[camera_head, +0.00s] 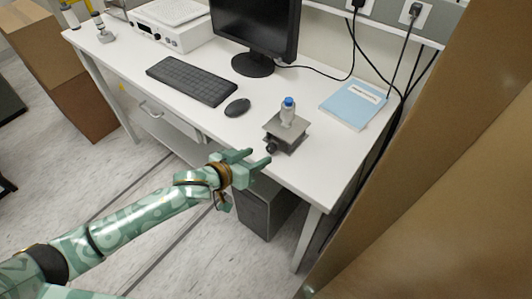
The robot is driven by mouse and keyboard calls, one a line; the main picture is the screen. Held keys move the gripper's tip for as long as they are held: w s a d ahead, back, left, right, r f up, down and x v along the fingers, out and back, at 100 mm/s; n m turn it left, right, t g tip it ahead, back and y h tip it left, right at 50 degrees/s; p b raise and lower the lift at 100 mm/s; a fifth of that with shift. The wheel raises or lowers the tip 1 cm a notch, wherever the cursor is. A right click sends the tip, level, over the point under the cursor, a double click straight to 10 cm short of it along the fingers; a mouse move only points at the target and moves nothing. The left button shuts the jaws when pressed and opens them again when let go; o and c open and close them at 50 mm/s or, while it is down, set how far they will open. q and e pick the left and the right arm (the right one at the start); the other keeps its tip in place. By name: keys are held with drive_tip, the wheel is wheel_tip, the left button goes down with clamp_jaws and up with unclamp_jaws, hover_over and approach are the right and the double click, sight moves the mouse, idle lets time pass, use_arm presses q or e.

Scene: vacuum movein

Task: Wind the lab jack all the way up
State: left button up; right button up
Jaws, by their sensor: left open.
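The lab jack (291,133) is a small dark grey metal stand near the front right edge of the white table. Its plate looks low. A black knob (271,148) shows on its front side. A small clear bottle with a blue cap (288,108) stands upright on the jack's plate. My left gripper (261,157) is open and empty, just in front of the table edge, its fingers pointing right toward the knob. One fingertip appears close to the knob; I cannot tell if they touch. My right gripper is not in view.
A keyboard (192,80), a mouse (237,108) and a monitor (256,28) lie left of and behind the jack. A blue book (353,103) lies to its right. Cardboard boxes (440,170) crowd the right side. A dark computer case (262,205) stands under the table.

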sight(269, 150)
use_arm(q)
drive_tip(key=b+x, duration=0.1)
drive_tip(key=x, duration=0.4)
drive_tip(key=c, duration=1)
drive_tip(key=m+p, duration=0.1)
drive_tip(key=y+p, duration=0.1)
drive_tip(key=p, duration=0.1)
drive_tip(key=shift+s+d+r+m+t, duration=0.1)
drive_tip(key=shift+r+m+t, duration=0.2)
drive_tip(key=shift+m, duration=0.1)
drive_tip(key=shift+f+m+y, duration=0.3)
drive_tip(key=shift+m, duration=0.2)
drive_tip(key=o, duration=1)
